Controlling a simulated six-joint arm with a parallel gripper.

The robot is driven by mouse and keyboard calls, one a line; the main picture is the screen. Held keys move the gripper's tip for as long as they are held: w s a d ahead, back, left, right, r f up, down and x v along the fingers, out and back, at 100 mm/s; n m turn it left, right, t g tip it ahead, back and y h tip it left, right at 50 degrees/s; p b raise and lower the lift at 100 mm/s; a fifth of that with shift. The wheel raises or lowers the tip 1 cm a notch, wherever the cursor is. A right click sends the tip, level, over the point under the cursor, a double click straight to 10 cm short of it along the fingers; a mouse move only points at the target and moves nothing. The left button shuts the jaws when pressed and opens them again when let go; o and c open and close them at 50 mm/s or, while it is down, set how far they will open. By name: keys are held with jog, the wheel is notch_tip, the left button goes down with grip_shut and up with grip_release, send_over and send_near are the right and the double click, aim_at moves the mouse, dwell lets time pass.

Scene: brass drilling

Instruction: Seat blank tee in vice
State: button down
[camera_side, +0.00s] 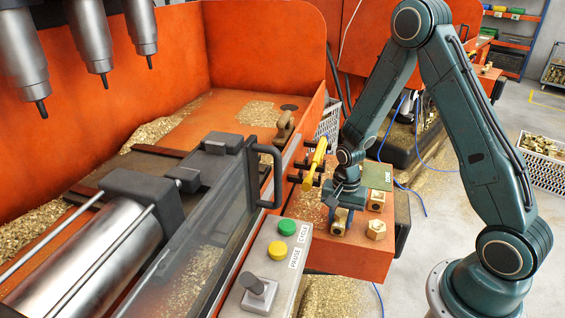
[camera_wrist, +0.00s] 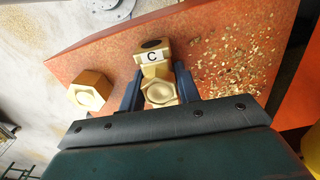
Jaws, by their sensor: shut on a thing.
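My gripper (camera_wrist: 160,95) has its two blue fingers on either side of a brass tee (camera_wrist: 160,92) with a hexagonal end facing the wrist camera. It is shut on this tee, low over the orange shelf (camera_side: 325,258). In the side view my gripper (camera_side: 342,205) partly hides the brass there. Another hexagonal brass piece (camera_wrist: 90,90) stands to the left. I cannot clearly make out the vice's jaws.
More brass pieces stand on the shelf, one holed (camera_side: 376,200) and one hexagonal (camera_side: 376,230), near a green card (camera_side: 377,175). A yellow handle (camera_side: 315,156), a clear guard (camera_side: 205,240) and a button panel (camera_side: 272,262) lie left. Drill spindles (camera_side: 95,45) hang above the chip-strewn bed.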

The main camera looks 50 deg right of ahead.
aim_at(341, 212)
jog(key=shift+r, duration=3.55)
jog(key=shift+w+d, duration=0.1)
